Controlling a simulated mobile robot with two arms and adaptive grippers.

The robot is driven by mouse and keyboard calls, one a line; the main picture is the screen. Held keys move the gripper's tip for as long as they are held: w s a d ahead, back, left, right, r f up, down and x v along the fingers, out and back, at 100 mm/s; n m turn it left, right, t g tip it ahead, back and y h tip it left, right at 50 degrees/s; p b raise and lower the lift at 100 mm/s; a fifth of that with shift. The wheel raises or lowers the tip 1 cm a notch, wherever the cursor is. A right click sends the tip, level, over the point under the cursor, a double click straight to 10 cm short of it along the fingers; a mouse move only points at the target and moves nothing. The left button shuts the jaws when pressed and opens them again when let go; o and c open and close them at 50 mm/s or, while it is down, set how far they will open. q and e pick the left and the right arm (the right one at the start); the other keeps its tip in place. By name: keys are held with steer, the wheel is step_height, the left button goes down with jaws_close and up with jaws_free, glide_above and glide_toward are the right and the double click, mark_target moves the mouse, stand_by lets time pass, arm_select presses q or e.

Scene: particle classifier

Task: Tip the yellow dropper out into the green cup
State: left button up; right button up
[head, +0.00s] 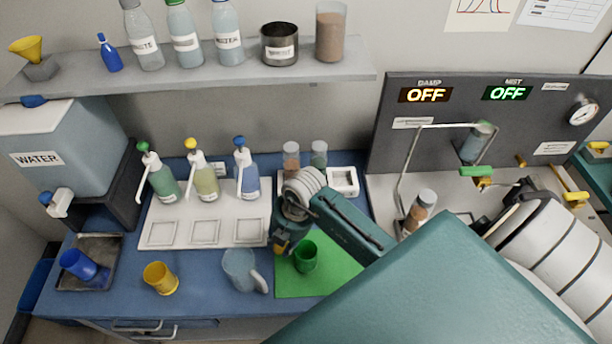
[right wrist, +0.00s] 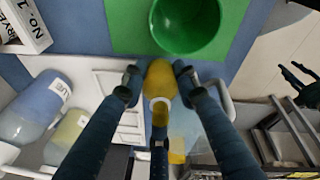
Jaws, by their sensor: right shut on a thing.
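My right gripper (head: 281,246) is shut on the yellow dropper (right wrist: 160,80). In the right wrist view its fingertips (right wrist: 157,76) press the dropper from both sides. The dropper's rounded yellow end points towards the green cup, with a pale ring below it. The green cup (head: 306,257) stands upright on the green mat (head: 322,278), just right of the gripper in the head view. It also shows in the right wrist view (right wrist: 187,22), its mouth open. The dropper is mostly hidden in the head view. A dark claw at the wrist view's right may be my left gripper (right wrist: 297,84).
A clear jug (head: 240,268) and a yellow cup (head: 160,279) stand left of the mat. Pump bottles (head: 205,180) stand behind on a white tray (head: 160,235). A blue cup (head: 82,265) lies tilted in a dark tray. Small jars (head: 291,160) stand behind the gripper.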

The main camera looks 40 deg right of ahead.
steer(key=shift+s+d+r+t+y, duration=0.15)
steer(key=shift+r+t+y, duration=0.1)
steer(key=shift+r, duration=0.35)
steer(key=shift+s+d+r+t+y, duration=0.15)
steer(key=shift+r+t+y, duration=0.1)
steer(key=shift+r, duration=0.35)
steer(key=shift+s, duration=0.1)
steer(key=shift+s+d+r+t+y, duration=0.1)
steer(key=shift+r+t+y, duration=0.05)
steer(key=shift+t+y, duration=0.65)
steer(key=shift+s+d+r+t+y, duration=0.1)
steer(key=shift+t+y, duration=0.65)
steer(key=shift+t, duration=0.05)
steer(key=shift+d+r+t+y, duration=0.1)
steer(key=shift+r+t+y, duration=0.05)
steer(key=shift+t+y, duration=0.65)
